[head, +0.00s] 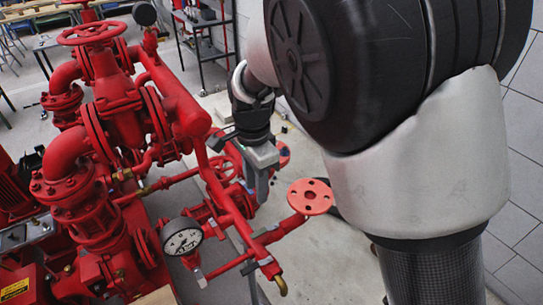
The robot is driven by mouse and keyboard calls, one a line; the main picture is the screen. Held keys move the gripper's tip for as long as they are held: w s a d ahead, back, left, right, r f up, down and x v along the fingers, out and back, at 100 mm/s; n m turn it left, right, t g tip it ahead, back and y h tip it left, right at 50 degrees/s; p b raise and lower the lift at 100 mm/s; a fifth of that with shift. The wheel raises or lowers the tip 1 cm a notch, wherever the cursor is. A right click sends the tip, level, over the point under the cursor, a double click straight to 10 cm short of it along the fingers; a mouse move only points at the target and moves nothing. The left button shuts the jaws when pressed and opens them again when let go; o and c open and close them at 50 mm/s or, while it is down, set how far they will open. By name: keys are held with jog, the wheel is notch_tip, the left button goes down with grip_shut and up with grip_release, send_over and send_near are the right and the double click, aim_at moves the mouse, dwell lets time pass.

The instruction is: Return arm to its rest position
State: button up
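My arm fills the right half of the head view, with a large white and black link close to the camera. Its far end bends down to my gripper (262,190), which is small and dark grey in the middle of the view. The gripper points down beside the red pipework (222,185), to the left of a light red round flange (310,196). I cannot tell whether it touches the pipe behind it. The fingertips are small and partly lost against the background, so their opening does not show. I see nothing held.
The red pumpset has a handwheel (92,32) on top, thick pipes and a pressure gauge (182,237) in front. A dark shelf cart (203,45) stands behind. Grey floor (335,262) is free to the right of the pump. A tiled wall (522,130) lies far right.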

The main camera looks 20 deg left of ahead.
jog(key=s+d+r+n+t+y+p, duration=0.1)
jog(key=d+r+n+t+y+p, duration=0.15)
jog(key=d+r, duration=1.4)
jog(key=s+d+r+n+t+h, duration=0.1)
jog(key=s+d+n, duration=0.1)
jog(key=s+d, duration=0.3)
jog(key=s+d+r+n+t+h, duration=0.1)
jog(key=s+d, duration=0.4)
jog(key=d, duration=0.5)
jog(key=r+n+t+p, duration=0.1)
jog(key=n, duration=0.1)
jog(key=shift+s+d+r+n, duration=0.15)
jog(key=shift+s+r+n, duration=0.05)
jog(key=shift+n, duration=0.15)
jog(key=shift+h, duration=0.25)
